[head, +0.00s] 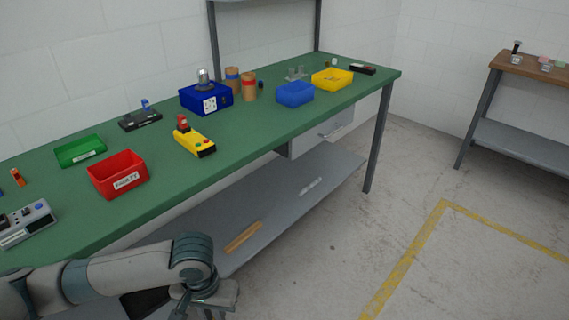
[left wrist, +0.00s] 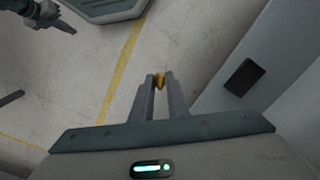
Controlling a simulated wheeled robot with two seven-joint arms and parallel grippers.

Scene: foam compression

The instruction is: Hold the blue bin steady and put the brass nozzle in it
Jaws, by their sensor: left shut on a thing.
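The blue bin (head: 295,94) stands on the green workbench, right of the middle in the head view, with no gripper near it. My left gripper (head: 205,302) is low in front of the bench, off the bench top. In the left wrist view my left gripper (left wrist: 160,77) is shut on the small brass nozzle (left wrist: 160,83), which shows between its fingertips. The nozzle cannot be made out in the head view. My right gripper (left wrist: 58,22) seems to show at the top left of the left wrist view, too small to tell its jaws.
The green bench (head: 225,150) also holds a red bin (head: 118,176), a green tray (head: 80,151), a yellow device (head: 195,141), a dark blue box (head: 206,99) and a yellow bin (head: 332,79). A grey shelf (head: 270,215) lies below. The floor at right is open.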

